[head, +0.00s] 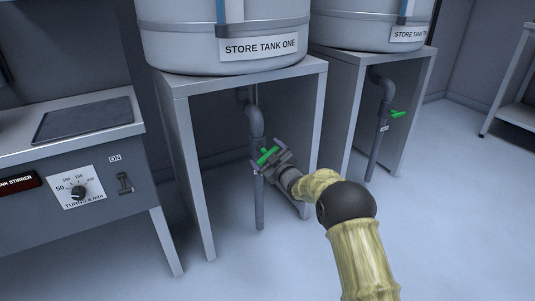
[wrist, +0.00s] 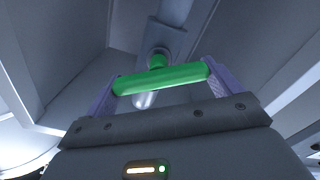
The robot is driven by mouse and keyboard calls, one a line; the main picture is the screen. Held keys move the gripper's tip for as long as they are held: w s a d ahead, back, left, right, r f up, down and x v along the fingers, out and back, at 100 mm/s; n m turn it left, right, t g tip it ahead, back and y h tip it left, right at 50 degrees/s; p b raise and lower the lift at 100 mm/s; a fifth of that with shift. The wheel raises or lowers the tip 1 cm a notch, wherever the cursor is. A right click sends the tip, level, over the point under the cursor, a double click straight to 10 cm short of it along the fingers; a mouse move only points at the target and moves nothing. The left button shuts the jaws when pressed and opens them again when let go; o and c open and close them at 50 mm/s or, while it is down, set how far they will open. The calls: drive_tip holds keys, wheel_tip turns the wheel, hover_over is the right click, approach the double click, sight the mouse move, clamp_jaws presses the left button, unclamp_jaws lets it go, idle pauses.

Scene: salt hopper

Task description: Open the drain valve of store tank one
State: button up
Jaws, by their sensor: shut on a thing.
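Store tank one (head: 225,44) stands on a grey stand, with its drain pipe (head: 259,205) running down below it. The green valve handle (head: 267,156) sits on that pipe. My gripper (head: 267,160) is at the handle and shut on it. In the wrist view the green handle (wrist: 160,80) lies crosswise between the two purple fingers, with its green stem (wrist: 157,59) behind it. The pipe is partly hidden behind my gripper, so I cannot tell the valve's exact setting.
A second tank (head: 365,28) stands to the right, with its own green valve handle (head: 398,114). A bench (head: 80,210) with a knob and switch is on the left. The stand's legs (head: 203,180) flank the pipe.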

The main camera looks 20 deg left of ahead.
drive_tip(key=n, duration=0.5)
drive_tip(key=shift+s+a+f+n, duration=0.1)
drive_tip(key=shift+s+f+n, duration=0.1)
drive_tip(key=shift+n, duration=0.2)
drive_tip(key=n+b, duration=0.1)
drive_tip(key=n, duration=0.4)
drive_tip(key=shift+f+n, duration=0.15)
drive_tip(key=shift+n, duration=0.25)
drive_tip(key=shift+b, duration=0.3)
drive_tip(key=o, duration=0.7)
drive_tip(key=p+v, duration=0.7)
drive_tip(key=v, duration=1)
